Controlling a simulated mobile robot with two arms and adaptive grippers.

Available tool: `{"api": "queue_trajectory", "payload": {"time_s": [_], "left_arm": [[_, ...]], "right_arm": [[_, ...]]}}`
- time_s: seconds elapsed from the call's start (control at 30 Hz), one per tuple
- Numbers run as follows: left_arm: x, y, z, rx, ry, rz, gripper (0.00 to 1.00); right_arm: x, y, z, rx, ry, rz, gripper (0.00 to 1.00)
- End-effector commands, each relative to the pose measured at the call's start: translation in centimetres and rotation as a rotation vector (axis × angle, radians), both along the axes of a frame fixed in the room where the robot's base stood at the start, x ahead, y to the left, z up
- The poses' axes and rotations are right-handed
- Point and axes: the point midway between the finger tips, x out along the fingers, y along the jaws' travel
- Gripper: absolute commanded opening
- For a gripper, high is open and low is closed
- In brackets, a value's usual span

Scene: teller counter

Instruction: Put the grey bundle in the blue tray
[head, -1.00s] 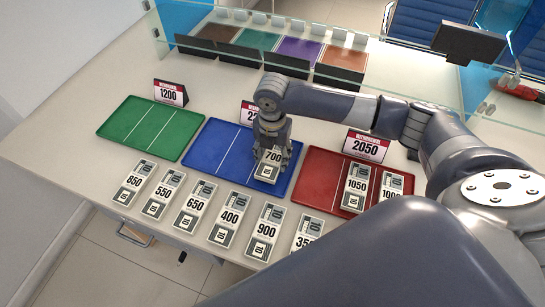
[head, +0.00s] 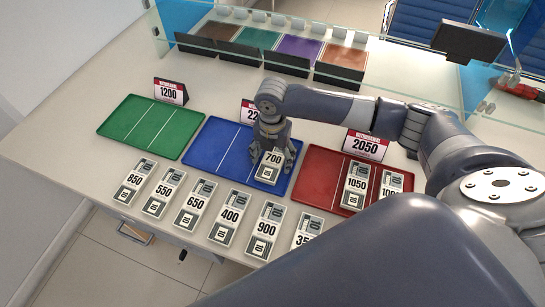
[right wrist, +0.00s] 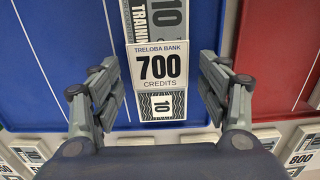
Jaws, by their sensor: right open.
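The grey bundle marked 700 (head: 270,166) lies in the right part of the blue tray (head: 214,150). In the right wrist view the bundle (right wrist: 160,75) lies on the tray's blue floor, between my gripper fingers. My right gripper (head: 272,160) is over it and open. In the right wrist view the fingers of the right gripper (right wrist: 160,95) stand apart on both sides of the bundle, with a gap on each side. My left gripper is not in view.
Signs stand behind the trays.

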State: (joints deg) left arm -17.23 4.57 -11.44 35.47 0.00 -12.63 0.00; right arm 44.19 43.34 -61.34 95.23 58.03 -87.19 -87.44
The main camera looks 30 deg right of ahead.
Motion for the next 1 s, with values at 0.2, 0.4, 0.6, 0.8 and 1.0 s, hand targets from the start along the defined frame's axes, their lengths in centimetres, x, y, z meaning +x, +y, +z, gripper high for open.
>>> {"api": "queue_trajectory", "payload": {"time_s": [0.2,0.4,0.6,0.8,1.0], "left_arm": [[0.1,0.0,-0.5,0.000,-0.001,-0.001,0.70],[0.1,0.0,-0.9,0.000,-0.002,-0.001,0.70],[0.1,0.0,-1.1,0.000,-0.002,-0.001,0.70],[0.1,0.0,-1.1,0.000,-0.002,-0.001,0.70],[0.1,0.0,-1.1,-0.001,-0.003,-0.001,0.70]], "right_arm": [[0.2,0.0,3.7,0.002,-0.006,0.000,0.70],[0.2,0.0,8.1,0.000,-0.005,0.000,0.70],[0.1,0.0,11.0,0.001,-0.003,0.000,0.70],[0.1,0.0,11.9,0.000,-0.001,-0.001,0.70],[0.1,0.0,11.9,0.001,-0.001,-0.001,0.70]]}}
